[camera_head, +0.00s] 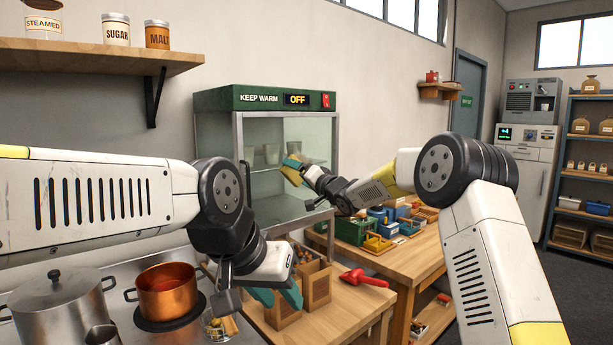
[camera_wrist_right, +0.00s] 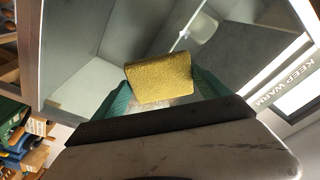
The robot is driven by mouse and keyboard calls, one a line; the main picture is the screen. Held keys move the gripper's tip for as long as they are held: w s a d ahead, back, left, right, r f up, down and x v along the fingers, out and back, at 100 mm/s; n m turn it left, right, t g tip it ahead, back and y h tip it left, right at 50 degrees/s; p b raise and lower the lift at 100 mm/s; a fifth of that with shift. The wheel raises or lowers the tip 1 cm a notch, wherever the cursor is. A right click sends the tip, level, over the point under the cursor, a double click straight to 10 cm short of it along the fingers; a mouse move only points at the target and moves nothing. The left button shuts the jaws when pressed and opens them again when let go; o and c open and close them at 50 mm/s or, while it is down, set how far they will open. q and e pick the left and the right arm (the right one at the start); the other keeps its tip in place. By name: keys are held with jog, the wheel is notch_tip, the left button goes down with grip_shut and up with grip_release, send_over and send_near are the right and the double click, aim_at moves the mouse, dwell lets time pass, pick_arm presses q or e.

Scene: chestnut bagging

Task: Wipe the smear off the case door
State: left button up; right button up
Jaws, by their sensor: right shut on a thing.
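The warming case (camera_head: 222,99) stands against the wall with a green header reading "KEEP WARM" and "OFF". Its glass door (camera_head: 312,130) faces my right arm; glass also fills much of the right wrist view (camera_wrist_right: 90,85). My right gripper (camera_head: 293,168) is shut on a yellow sponge (camera_wrist_right: 160,78), held between its teal fingers in front of the door. I cannot tell whether the sponge touches the glass. I cannot clearly make out the smear. My left gripper (camera_head: 277,297) is low over the counter, its teal fingers apart, with nothing visible between them.
A copper pot (camera_head: 168,290) and a steel pot (camera_head: 60,304) stand on the stove at the left. Wooden boxes (camera_head: 317,288) and a red scoop (camera_head: 363,278) lie near my left gripper. Green and yellow bins (camera_head: 355,231) crowd the table below my right gripper.

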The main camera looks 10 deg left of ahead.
aim_at(314, 160)
jog(key=w+d, duration=0.5)
jog(key=w, duration=0.2)
jog(key=shift+w+d, duration=0.25)
dwell(0.6)
jog(key=shift+s+a, duration=1.25)
jog(key=shift+s, duration=0.35)
jog(key=shift+s+a, duration=1.25)
jog(key=shift+s, duration=0.35)
jog(key=shift+s+a, duration=1.25)
jog(key=shift+s, duration=0.35)
jog(key=shift+w+d+r, duration=0.4)
jog(key=shift+w+d, duration=0.85)
jog(key=shift+w, duration=0.35)
jog(key=shift+w+d+r, duration=0.35)
jog(key=shift+w+d, duration=0.95)
jog(key=shift+w, duration=0.3)
jog(key=shift+w+d+r, duration=0.4)
jog(key=shift+w+d, duration=0.85)
jog(key=shift+w, duration=0.35)
